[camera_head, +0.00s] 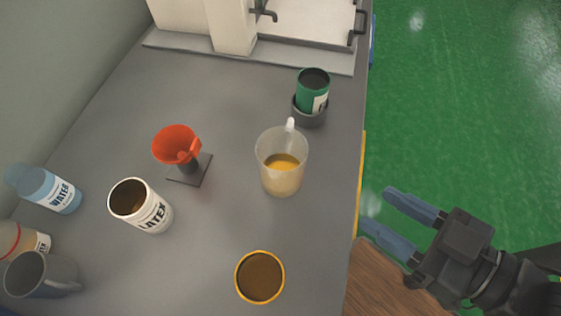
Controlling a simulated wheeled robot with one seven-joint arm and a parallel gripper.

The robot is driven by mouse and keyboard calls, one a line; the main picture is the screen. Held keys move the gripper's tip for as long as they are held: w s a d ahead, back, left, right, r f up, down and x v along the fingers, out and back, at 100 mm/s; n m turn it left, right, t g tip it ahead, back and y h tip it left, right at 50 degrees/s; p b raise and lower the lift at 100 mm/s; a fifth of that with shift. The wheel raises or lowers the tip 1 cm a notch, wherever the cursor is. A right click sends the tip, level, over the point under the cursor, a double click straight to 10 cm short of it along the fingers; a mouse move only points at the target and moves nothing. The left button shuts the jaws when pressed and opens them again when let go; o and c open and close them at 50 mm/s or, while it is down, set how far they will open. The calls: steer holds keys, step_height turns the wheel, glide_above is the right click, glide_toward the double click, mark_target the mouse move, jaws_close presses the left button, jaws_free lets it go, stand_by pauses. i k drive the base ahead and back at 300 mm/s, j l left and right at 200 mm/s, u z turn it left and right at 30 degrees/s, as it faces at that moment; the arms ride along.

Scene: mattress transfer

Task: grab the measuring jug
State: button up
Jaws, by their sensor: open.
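The measuring jug (281,163) is a clear, frosted vessel with amber liquid in its lower part. It stands upright on the grey table near the right edge, with its pale handle pointing to the back. My gripper (374,211) is open and empty, to the right of the table's edge and apart from the jug. Its two blue-grey fingers point left toward the table. Nothing hides the jug.
A green can (313,91) in a dark holder stands behind the jug. An orange funnel on a stand (177,145) and a white LATEX cup (141,205) are left. A yellow-rimmed cup (259,277) is in front.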

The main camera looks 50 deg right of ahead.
mark_target(282, 152)
steer(key=u, duration=0.2)
steer(key=k+l+u, duration=0.1)
steer(key=l+u, duration=0.25)
steer(key=k+l+u, duration=0.15)
steer(key=u, duration=0.2)
steer(key=k+l+u, duration=0.15)
steer(key=l+u, duration=0.2)
steer(key=k+l+u, duration=0.3)
steer(key=k+l, duration=0.55)
steer(key=i+l, duration=0.1)
steer(key=i, duration=0.05)
